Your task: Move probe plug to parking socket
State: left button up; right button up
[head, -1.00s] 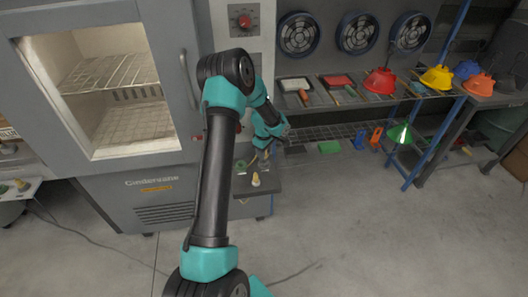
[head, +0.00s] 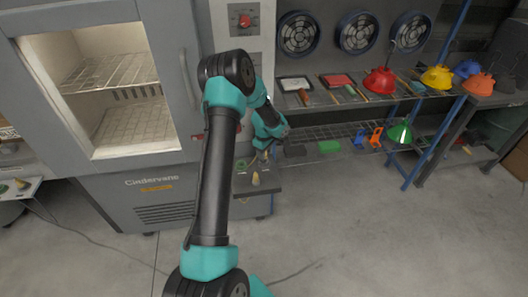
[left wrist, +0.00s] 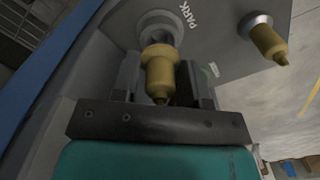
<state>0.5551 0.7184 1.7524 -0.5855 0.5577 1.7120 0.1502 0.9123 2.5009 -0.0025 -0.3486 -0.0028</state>
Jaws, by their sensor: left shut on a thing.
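The brass-coloured probe plug (left wrist: 160,72) is held between the two dark fingers of my left gripper (left wrist: 161,84), which is shut on it. The plug's collar lies against or just in front of the round grey parking socket (left wrist: 158,27), marked PARK. I cannot tell how deeply it sits in it. A second brass plug (left wrist: 269,43) stands in another socket to the right on the same grey panel (left wrist: 222,30). In the head view my left gripper (head: 264,152) is small and partly hidden above the panel, where the second plug (head: 255,179) also shows. My right gripper is not in view.
A grey oven cabinet (head: 150,195) with an open-looking chamber stands at left.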

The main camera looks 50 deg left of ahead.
pick_arm(q)
jog(key=shift+f, duration=1.3)
dwell(0.4)
jog(key=o, duration=1)
notch_tip(320, 180, up, 17)
jog(key=shift+r, duration=0.2)
dwell(0.9)
